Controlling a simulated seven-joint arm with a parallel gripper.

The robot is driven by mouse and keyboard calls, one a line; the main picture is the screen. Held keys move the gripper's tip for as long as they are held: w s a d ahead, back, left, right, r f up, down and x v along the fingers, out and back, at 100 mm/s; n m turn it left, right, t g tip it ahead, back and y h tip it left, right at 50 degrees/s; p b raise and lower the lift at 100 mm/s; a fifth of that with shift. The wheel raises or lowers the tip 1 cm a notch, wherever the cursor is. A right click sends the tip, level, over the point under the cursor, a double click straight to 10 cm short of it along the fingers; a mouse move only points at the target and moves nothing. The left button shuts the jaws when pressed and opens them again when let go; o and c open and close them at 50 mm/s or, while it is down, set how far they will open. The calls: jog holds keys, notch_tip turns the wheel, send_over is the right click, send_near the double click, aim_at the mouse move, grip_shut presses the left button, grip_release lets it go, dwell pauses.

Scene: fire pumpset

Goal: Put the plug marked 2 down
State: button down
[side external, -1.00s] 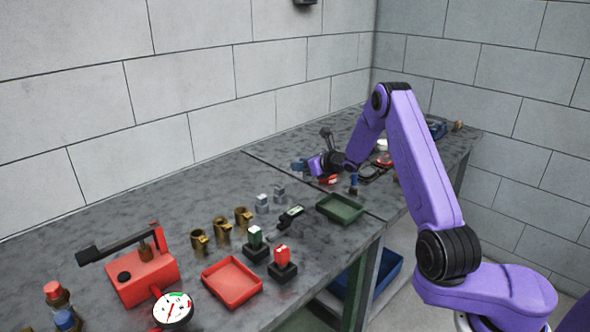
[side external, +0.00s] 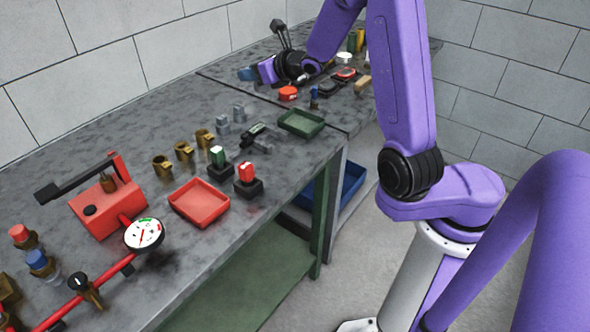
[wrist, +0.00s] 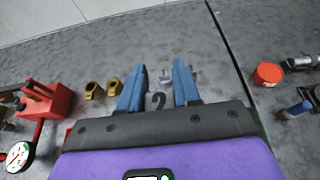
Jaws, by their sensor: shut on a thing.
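My gripper (wrist: 156,88) has two blue fingers, closed on a grey plug marked 2 (wrist: 157,101) that sits between them in the wrist view. In the side view my gripper (side external: 248,74) is over the far part of the bench, left of a round red part; the plug cannot be made out there. Whether the plug touches the bench is not clear. Two other grey pieces (side external: 222,123) (side external: 238,113) stand on the bench nearer the side camera; one shows beyond the fingers in the wrist view (wrist: 165,77).
Brass fittings (side external: 184,151), a green tray (side external: 301,123) and a red tray (side external: 199,203) stand on the bench. A red pump with a gauge (side external: 144,235) is at the near left. The round red part (side external: 288,93) is close to my gripper. A seam crosses the bench.

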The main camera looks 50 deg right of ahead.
jog(key=s+a+r, duration=0.2)
jog(key=s+a, duration=0.1)
jog(key=a, duration=0.1)
jog(key=w+d+f, duration=0.3)
jog(key=d+f, duration=0.1)
jog(key=d, duration=0.3)
jog(key=w+d+f, duration=0.3)
jog(key=d+f, duration=0.2)
jog(key=d, duration=0.2)
jog(key=shift+w+d, duration=0.15)
jog(key=shift+d, duration=0.1)
send_over(250, 108)
jog(key=s, duration=0.1)
jog(key=f, duration=0.8)
jog(key=shift+s+a+f, duration=0.1)
jog(key=shift+a+f, duration=0.1)
jog(key=shift+f, duration=0.1)
jog(key=shift+w+d+f, duration=0.1)
jog(key=shift+w+f, duration=0.2)
jog(key=shift+f, duration=0.45)
jog(key=shift+w+d+f, duration=0.1)
jog(key=shift+w+f, duration=0.15)
jog(key=shift+f, duration=1)
jog(key=c, duration=0.8)
grip_release()
